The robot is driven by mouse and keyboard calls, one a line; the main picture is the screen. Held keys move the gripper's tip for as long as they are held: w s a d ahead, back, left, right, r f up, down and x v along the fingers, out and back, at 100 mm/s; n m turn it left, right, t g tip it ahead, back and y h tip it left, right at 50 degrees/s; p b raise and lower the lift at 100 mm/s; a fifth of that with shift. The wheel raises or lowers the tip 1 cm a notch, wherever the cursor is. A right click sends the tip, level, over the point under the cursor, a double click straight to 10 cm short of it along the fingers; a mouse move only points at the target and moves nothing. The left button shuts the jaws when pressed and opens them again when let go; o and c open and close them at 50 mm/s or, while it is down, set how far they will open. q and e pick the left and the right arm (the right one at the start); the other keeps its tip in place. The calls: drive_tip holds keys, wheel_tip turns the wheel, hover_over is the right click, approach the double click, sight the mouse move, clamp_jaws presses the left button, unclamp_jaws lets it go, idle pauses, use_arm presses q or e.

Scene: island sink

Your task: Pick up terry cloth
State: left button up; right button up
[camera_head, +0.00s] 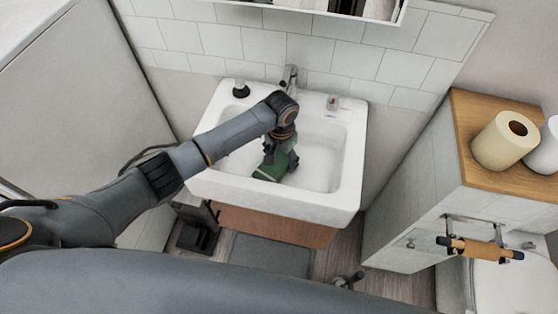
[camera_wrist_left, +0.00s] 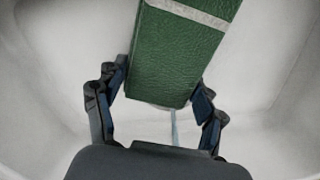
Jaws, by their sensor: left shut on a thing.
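The terry cloth (camera_head: 270,169) is a green folded block inside the white sink basin. In the left wrist view the cloth (camera_wrist_left: 182,45) has a pale stripe across its far end. My left gripper (camera_head: 278,158) reaches down into the basin and is shut on the cloth. In the wrist view its two fingers (camera_wrist_left: 162,85) stand on either side of the cloth's near end. I cannot tell whether the cloth touches the basin floor. My right gripper is not in view.
The white sink (camera_head: 342,175) surrounds the gripper with raised walls. The faucet (camera_head: 290,76) stands behind it. A dark-topped item (camera_head: 241,89) and a small item (camera_head: 333,102) sit on the back rim. Paper rolls (camera_head: 499,140) stand on a wooden-topped cabinet at right.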

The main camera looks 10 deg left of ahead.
use_arm(q)
wheel_tip(320, 180, up, 19)
wheel_tip(320, 180, up, 8)
drive_tip(key=r+p, duration=0.1)
drive_tip(key=p, duration=0.1)
hover_over(281, 158)
drive_tip(key=shift+f, duration=0.25)
idle(0.6)
